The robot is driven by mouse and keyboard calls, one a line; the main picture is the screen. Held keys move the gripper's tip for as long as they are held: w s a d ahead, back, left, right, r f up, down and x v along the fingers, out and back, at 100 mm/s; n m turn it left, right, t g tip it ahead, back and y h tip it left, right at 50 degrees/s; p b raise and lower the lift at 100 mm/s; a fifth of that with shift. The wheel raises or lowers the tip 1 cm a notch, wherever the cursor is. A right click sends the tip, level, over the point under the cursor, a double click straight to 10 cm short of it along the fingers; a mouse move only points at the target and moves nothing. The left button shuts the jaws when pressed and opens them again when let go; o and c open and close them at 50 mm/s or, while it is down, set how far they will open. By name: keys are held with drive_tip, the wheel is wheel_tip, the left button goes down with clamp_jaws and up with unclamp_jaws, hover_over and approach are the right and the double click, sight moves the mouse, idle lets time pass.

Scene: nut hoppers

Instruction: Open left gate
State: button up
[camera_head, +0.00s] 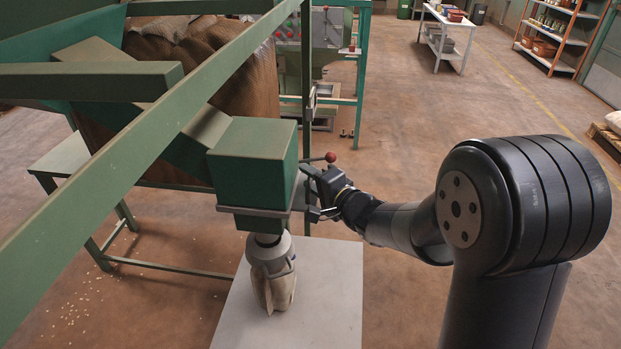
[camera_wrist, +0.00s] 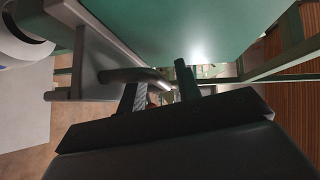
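The near green hopper outlet (camera_head: 252,165) has a flat grey gate plate (camera_head: 250,211) under it. In the wrist view the plate (camera_wrist: 92,62) lies at upper left, below the green outlet wall (camera_wrist: 185,30). A bent metal handle rod (camera_wrist: 135,74) runs from the plate toward my fingers. My gripper (camera_head: 311,192) is at the right side of the outlet, beside the gate. In the wrist view my gripper (camera_wrist: 158,90) has its two fingers apart, with the rod's bend between or just in front of them. Contact with the rod cannot be told.
A red knob (camera_head: 330,157) is just above my gripper. A spout with a bag (camera_head: 271,280) hangs below the gate over a pale platform (camera_head: 325,290). Green frame beams (camera_head: 140,150) cross at left. Another hopper unit (camera_head: 326,30) stands behind. Floor at right is open.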

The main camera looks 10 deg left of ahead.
drive_tip(key=shift+w+a, duration=0.1)
drive_tip(key=shift+c, duration=0.4)
clamp_jaws()
